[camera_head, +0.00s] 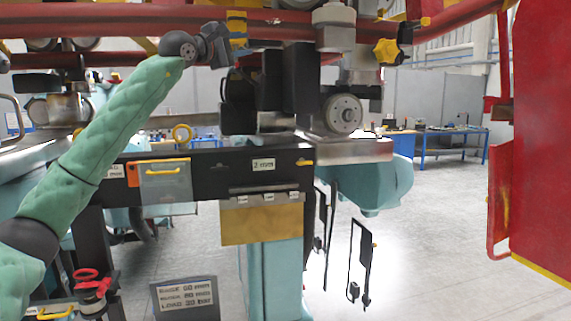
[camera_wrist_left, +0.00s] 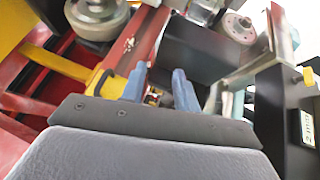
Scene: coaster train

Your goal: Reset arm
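My left arm, in a green padded sleeve, reaches up from the left in the head view. My left gripper (camera_head: 217,45) is at its end, raised just under the red rail (camera_head: 130,27). In the left wrist view, the two blue fingers of my left gripper (camera_wrist_left: 159,82) stand apart with a gap between them. I see nothing held between them. Beyond the fingers are the red beam (camera_wrist_left: 140,45) and a dark block (camera_wrist_left: 195,52); I cannot tell whether the fingers touch either. My right gripper is in neither view.
A black bench beam (camera_head: 220,165) with a "2 mm" label crosses below my gripper. Dark blocks (camera_head: 288,80) and a round metal wheel (camera_head: 342,113) stand right of it. A yellow knob (camera_head: 387,51) hangs from the rail. A red panel (camera_head: 540,140) stands far right. Open floor (camera_head: 440,230) lies between.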

